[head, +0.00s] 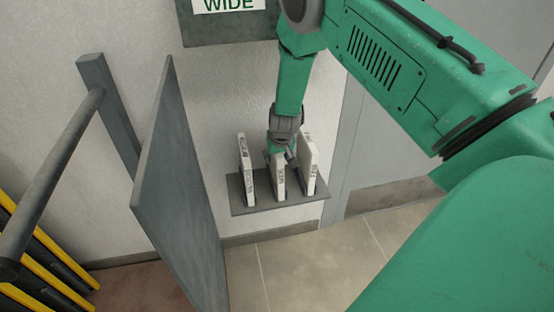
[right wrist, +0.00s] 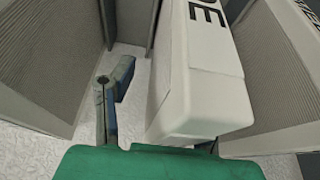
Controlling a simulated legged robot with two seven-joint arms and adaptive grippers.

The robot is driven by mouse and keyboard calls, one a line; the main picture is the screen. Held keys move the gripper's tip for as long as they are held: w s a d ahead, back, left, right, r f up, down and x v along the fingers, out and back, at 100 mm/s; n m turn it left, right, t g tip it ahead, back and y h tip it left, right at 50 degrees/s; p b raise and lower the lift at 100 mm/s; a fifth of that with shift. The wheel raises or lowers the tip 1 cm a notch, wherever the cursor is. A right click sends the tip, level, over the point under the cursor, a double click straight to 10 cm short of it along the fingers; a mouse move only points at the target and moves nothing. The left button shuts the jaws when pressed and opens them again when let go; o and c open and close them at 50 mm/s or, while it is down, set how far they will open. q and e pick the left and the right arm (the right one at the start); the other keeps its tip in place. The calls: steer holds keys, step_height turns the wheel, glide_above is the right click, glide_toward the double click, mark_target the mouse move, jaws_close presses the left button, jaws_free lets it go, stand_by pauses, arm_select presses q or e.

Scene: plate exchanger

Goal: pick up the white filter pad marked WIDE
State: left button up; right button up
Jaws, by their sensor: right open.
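Three white filter pads stand upright on a small grey shelf (head: 240,204) in the head view: a left pad (head: 246,172), a middle pad (head: 279,184) and a right pad (head: 309,160). Their markings are too small to read surely there. My right gripper (head: 281,154) is open at the top of the middle pad. My left gripper is out of view.
A sign reading WIDE (head: 228,5) hangs on the wall above the shelf. A tall grey panel (head: 180,190) stands left of the shelf, with a rail (head: 50,170) beyond it. Neighbouring pads stand close on both sides of the middle pad.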

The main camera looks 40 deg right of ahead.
steer(key=shift+a+r, duration=0.1)
steer(key=shift+a, duration=0.25)
steer(key=shift+d, duration=0.1)
steer(key=c, duration=0.7)
steer(key=shift+d, duration=0.15)
jaws_close()
steer(key=shift+d, duration=0.1)
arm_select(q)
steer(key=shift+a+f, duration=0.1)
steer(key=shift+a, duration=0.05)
